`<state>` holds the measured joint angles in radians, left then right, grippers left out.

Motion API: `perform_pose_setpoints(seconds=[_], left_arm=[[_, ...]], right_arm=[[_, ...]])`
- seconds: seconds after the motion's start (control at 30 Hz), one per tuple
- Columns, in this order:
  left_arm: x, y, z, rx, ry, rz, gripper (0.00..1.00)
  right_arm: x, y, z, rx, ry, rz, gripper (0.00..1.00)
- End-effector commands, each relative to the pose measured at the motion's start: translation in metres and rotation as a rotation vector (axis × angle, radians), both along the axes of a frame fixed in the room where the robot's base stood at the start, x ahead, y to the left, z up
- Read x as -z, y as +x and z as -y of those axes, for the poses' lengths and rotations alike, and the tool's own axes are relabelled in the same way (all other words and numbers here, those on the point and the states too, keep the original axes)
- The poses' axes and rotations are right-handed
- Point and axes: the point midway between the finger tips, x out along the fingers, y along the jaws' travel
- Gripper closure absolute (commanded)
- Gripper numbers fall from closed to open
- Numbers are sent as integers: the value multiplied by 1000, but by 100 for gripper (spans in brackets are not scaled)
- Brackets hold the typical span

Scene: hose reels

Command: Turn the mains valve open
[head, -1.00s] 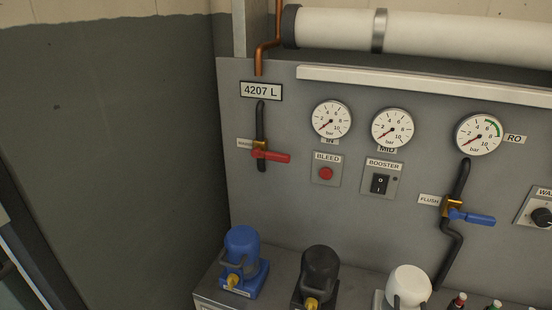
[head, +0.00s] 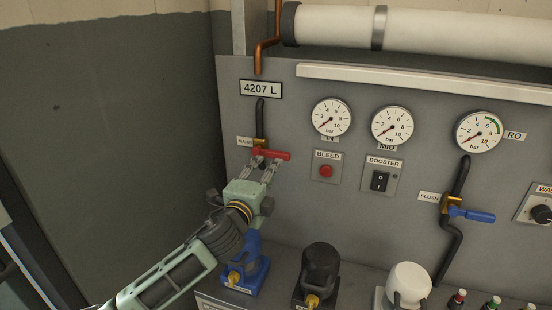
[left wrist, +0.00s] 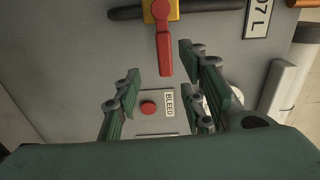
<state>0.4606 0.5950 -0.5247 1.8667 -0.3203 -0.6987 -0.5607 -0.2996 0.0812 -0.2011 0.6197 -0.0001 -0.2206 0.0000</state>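The mains valve has a red lever (head: 275,155) on a dark upright pipe (head: 260,118), under the 4207 L plate. The lever points right, crosswise to the pipe. The left wrist view also shows the red lever (left wrist: 164,50) and its yellow body (left wrist: 174,8). My left gripper (head: 264,166) is at the lever, its fingertips by the lever's lower edge. In the left wrist view its two fingers (left wrist: 160,72) are apart with nothing gripped, and the lever's end shows between the tips. I cannot tell whether they touch it. My right gripper is not in view.
A red BLEED button (head: 326,171) and BOOSTER switch (head: 380,181) are right of the valve. A blue FLUSH lever (head: 470,215) is farther right. Blue, black (head: 320,268) and white (head: 408,285) pump-like units stand below. A dark wall is at left.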

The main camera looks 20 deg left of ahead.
Motion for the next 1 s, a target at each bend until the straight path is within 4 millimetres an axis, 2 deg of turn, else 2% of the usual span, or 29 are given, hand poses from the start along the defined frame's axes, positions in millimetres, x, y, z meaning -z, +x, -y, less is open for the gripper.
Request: perform_pose_setpoints(seconds=[0.1,0.6,0.77,1.0], left_arm=[[-8,9,-1,4,26,17,62],[-7,72,1,3,22,15,62],[-6,80,1,4,23,15,62],[-6,81,2,4,23,15,62]], right_arm=[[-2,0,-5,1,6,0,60],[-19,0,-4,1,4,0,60],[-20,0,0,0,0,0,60],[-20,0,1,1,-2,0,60]])
